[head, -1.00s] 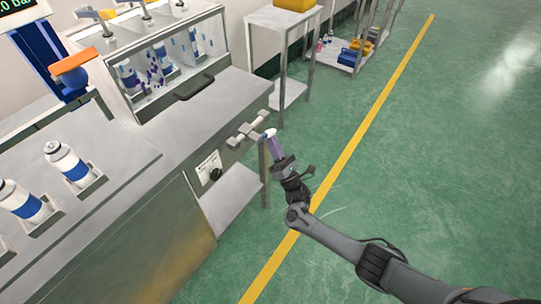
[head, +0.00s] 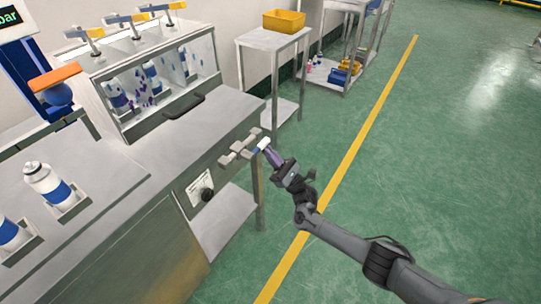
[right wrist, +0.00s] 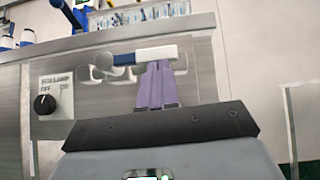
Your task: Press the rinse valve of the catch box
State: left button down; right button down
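The catch box (head: 150,122) is the clear-walled box at the back of the steel bench, with purple spots and white-and-blue cans inside. Several orange-tipped levers stand on its top, one at the right end (head: 172,8). I cannot tell which part is the rinse valve. My right gripper (head: 266,149) is at the bench's right front edge, well away from these levers. In the right wrist view its purple fingers lie close together, at a white bar with a blue end (right wrist: 157,53). Whether they grip the bar is unclear. My left gripper is out of view.
Metal brackets (head: 238,149) stick out from the bench edge beside my right gripper. A black knob (head: 207,195) is on the bench front. Cans (head: 46,184) stand at the left. A side table (head: 270,40) carries a yellow bin (head: 284,20). Floor at the right is clear.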

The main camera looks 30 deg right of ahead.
dwell(0.3)
jog(key=w+a+f+b+v, duration=0.1)
jog(key=b+v, duration=0.3)
jog(key=v, duration=0.9)
jog(key=shift+w+f, duration=0.4)
jog(key=shift+f, duration=0.1)
jog(key=shift+a, duration=0.1)
